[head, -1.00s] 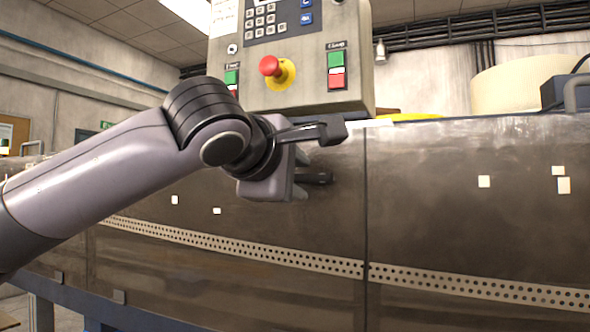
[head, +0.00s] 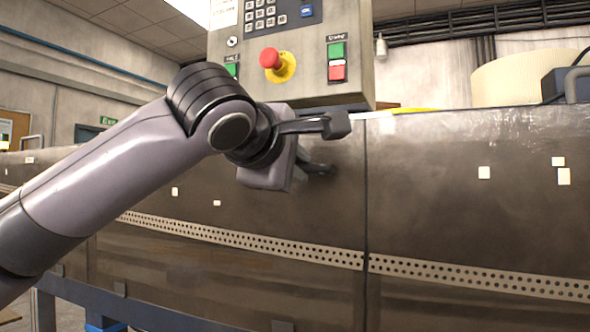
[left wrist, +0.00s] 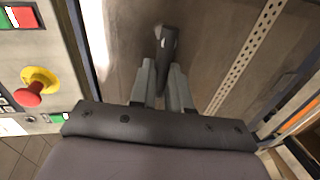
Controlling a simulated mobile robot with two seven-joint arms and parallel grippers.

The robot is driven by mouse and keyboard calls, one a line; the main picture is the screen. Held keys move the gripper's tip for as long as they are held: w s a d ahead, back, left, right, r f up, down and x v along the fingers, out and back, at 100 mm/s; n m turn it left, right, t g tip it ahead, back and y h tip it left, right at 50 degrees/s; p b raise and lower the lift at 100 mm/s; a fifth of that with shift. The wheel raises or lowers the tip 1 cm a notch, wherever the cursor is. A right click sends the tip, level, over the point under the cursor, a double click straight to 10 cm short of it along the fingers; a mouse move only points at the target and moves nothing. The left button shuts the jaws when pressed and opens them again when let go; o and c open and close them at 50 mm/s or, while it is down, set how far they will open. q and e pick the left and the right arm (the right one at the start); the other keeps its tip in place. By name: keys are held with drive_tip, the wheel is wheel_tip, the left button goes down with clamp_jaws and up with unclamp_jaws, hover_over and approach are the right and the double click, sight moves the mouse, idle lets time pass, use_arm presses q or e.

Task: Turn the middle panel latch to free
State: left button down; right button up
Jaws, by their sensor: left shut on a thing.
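The panel latch (head: 322,169) is a dark handle on the brown metal machine panel, left of the vertical seam. My left gripper (head: 303,165) is at the latch, shut on it; its fingers are mostly hidden behind the gripper body in the head view. In the left wrist view the dark latch (left wrist: 168,42) sticks out beyond the two grey fingertips (left wrist: 163,72), with its near end between them. I cannot tell its exact turn angle. My right gripper is in neither view.
A control box (head: 225,50) with a red emergency button (head: 271,58) hangs just above the gripper. A perforated strip (head: 300,250) runs along the panel below. Small white tags dot the panel.

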sight(317, 149)
use_arm(q)
drive_tip(key=shift+d+r+m+y, duration=0.15)
drive_tip(key=shift+m+y, duration=0.15)
drive_tip(key=shift+m, duration=0.4)
drive_tip(key=m, duration=0.1)
drive_tip(key=r+m+t+y, duration=0.1)
drive_tip(key=m, duration=0.1)
drive_tip(key=d+r+m+p, duration=0.1)
drive_tip(key=m, duration=0.1)
drive_tip(key=shift+s, duration=0.2)
drive_tip(key=shift+s+d+r+m+t, duration=0.15)
drive_tip(key=shift+m+t, duration=0.15)
drive_tip(key=shift+m, duration=0.4)
drive_tip(key=m, duration=0.1)
drive_tip(key=d+m, duration=0.1)
drive_tip(key=m, duration=0.1)
drive_tip(key=shift+s+r+t+y, duration=0.1)
drive_tip(key=shift+r+t+y, duration=0.05)
drive_tip(key=shift+t+y, duration=0.2)
drive_tip(key=shift+s+d+m+t+p, duration=0.2)
drive_tip(key=shift+d+m, duration=0.1)
drive_tip(key=shift+m, duration=0.75)
drive_tip(key=shift+s+d+m+t+p, duration=0.15)
drive_tip(key=shift+d+m, duration=0.15)
drive_tip(key=shift+m, duration=0.75)
